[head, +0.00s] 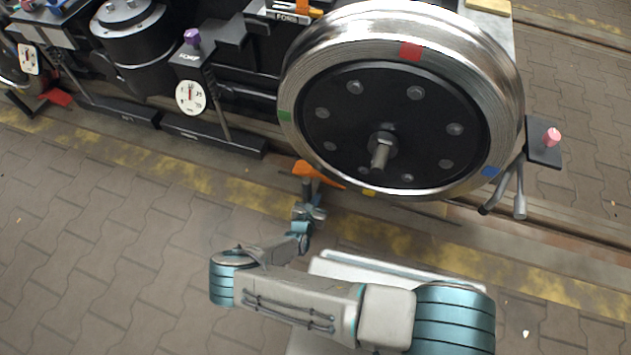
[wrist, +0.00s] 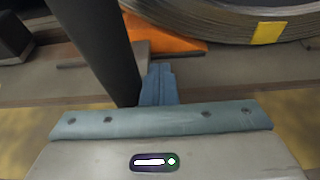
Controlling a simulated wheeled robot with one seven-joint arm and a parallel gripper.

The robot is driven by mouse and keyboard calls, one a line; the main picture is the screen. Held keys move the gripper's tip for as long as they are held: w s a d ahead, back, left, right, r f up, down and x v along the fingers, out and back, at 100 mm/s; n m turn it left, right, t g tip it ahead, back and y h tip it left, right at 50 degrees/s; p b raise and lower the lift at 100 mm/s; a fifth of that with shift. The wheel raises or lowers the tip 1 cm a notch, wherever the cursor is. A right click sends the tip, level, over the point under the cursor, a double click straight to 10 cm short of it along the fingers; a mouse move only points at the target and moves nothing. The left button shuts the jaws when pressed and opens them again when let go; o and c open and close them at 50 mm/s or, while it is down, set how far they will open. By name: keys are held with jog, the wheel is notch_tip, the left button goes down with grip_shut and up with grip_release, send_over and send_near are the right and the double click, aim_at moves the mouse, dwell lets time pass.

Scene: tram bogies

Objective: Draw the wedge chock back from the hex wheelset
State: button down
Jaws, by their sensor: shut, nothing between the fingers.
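The wheelset (head: 400,125) is a big bright steel wheel with a black bolted disc and a hex stub at its centre. An orange wedge chock (head: 312,173) sits at the lower left of its rim, partly behind the wheel. In the wrist view the chock (wrist: 165,38) lies just beyond my fingers, beside the rim (wrist: 235,22) with its yellow mark. My gripper (head: 308,208) is just in front of the chock; its fingers (wrist: 158,84) are together and empty. I cannot tell whether they touch the chock.
A dark post (wrist: 105,45) rises close to the left of my fingers; its foot is hidden. A gauge (head: 190,97) and black bogie parts stand to the left. A bracket with a pink knob (head: 552,137) is at the right. The paving (head: 110,240) at lower left is clear.

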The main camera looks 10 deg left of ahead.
aim_at(305, 196)
jog(key=shift+a+b, duration=0.45)
jog(key=shift+a, duration=0.75)
jog(key=shift+w+a+b, duration=0.15)
jog(key=shift+a+b, duration=0.4)
jog(key=shift+a, duration=1.4)
jog(key=shift+w, duration=0.1)
